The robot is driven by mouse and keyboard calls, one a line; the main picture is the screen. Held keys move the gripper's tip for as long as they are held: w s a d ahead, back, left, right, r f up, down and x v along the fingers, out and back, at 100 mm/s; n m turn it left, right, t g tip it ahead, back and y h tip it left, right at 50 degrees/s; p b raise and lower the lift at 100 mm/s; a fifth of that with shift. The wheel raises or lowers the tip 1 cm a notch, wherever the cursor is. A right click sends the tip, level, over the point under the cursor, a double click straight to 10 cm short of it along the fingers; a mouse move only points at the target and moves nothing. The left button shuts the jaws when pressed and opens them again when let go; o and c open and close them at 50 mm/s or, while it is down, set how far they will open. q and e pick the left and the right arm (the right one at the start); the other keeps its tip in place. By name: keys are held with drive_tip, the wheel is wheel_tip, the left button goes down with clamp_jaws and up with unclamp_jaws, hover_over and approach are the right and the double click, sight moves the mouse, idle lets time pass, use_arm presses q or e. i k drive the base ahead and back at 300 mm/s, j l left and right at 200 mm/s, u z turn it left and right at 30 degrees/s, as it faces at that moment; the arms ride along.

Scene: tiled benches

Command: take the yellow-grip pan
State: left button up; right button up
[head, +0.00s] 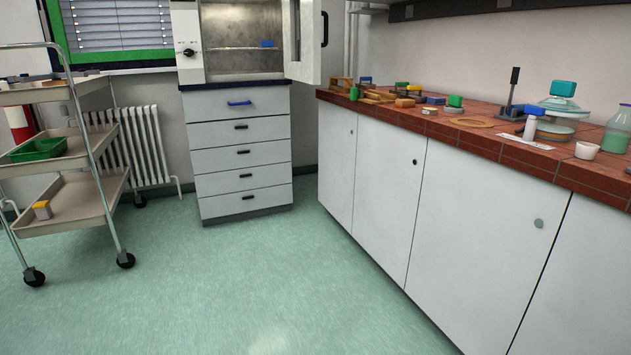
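No thing can be made out for certain as the yellow-grip pan. A small yellow piece (413,88) shows among small items on the red-tiled bench (480,139) at the right; what it belongs to is too small to tell. A small grey block with a yellow top (41,209) sits on the lowest shelf of the trolley at the left. Neither of my grippers is in view.
The wheeled trolley (75,193) holds a green tray (38,150). A drawer cabinet (241,160) stands at the back under an open-doored chamber (243,62). A bottle (617,130) and white cup (587,151) stand on the bench. The green floor (240,275) is clear.

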sight(419, 99)
drive_tip(key=i, duration=2.55)
